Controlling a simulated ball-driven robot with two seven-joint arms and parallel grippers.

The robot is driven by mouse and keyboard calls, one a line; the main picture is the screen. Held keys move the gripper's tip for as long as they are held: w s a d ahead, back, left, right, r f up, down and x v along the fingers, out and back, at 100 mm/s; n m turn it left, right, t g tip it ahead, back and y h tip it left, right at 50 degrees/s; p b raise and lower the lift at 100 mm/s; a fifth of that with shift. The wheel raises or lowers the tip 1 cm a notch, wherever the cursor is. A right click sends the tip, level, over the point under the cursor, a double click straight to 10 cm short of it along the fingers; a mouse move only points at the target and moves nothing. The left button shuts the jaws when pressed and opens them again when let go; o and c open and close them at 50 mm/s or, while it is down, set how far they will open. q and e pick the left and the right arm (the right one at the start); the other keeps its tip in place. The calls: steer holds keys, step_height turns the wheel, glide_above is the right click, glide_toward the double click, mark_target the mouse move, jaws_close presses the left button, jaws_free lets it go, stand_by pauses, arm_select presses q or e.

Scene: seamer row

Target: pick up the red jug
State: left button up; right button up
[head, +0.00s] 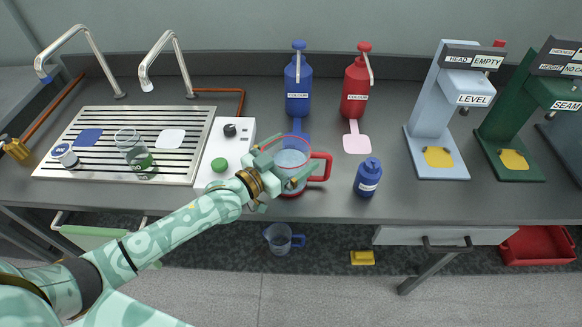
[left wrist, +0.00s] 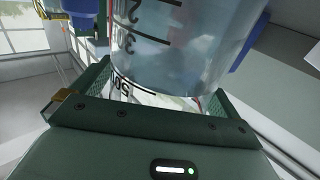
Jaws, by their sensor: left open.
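The red jug (head: 318,166) is a clear measuring jug with a red rim and a red handle on its right side. It stands upright on the grey counter and seems to hold clear liquid. My left gripper (head: 283,164) is at the jug's near left side, open, with its fingers reaching along the body. In the left wrist view the jug's clear wall (left wrist: 185,50), with dark scale marks, fills the space between the open fingers (left wrist: 160,92). Finger contact with the wall cannot be told. My right gripper is not in view.
A blue bottle (head: 368,178) stands close right of the jug. Blue (head: 298,85) and red (head: 355,88) pump bottles stand behind. A white control box (head: 225,152) and a drain grid with a glass (head: 135,155) lie left. A blue-handled jug (head: 281,238) is below the counter.

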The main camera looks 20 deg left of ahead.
arm_select(q)
steer(key=c, duration=1.2)
steer(key=shift+r, duration=0.1)
